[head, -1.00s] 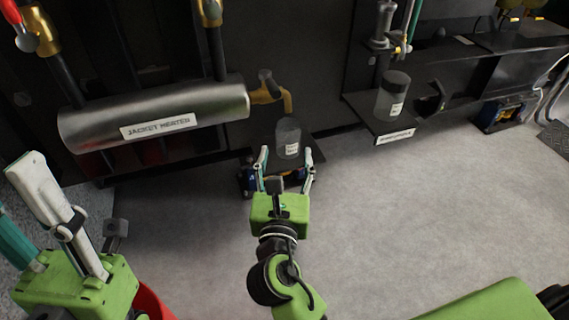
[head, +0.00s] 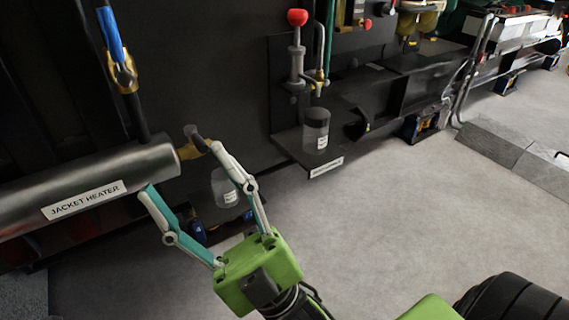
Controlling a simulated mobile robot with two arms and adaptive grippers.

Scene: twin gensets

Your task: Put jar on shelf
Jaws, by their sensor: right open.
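A clear jar (head: 226,190) with a white label stands on a small dark shelf (head: 232,229) below the tap at the heater's end. My right gripper (head: 180,167) is open and empty in front of it, its fingers spread up and to the left. The right finger passes in front of the jar's edge, and I cannot tell whether it touches. A second jar (head: 316,128), with a dark lid and a white label, stands upright on a labelled dark shelf (head: 290,142) to the right. My left gripper is out of view.
The jacket heater cylinder (head: 90,188) and its brass tap (head: 193,147) lie left of and close to my right gripper. A red-knobbed valve (head: 297,50) rises behind the labelled shelf. The grey floor (head: 420,215) on the right is open.

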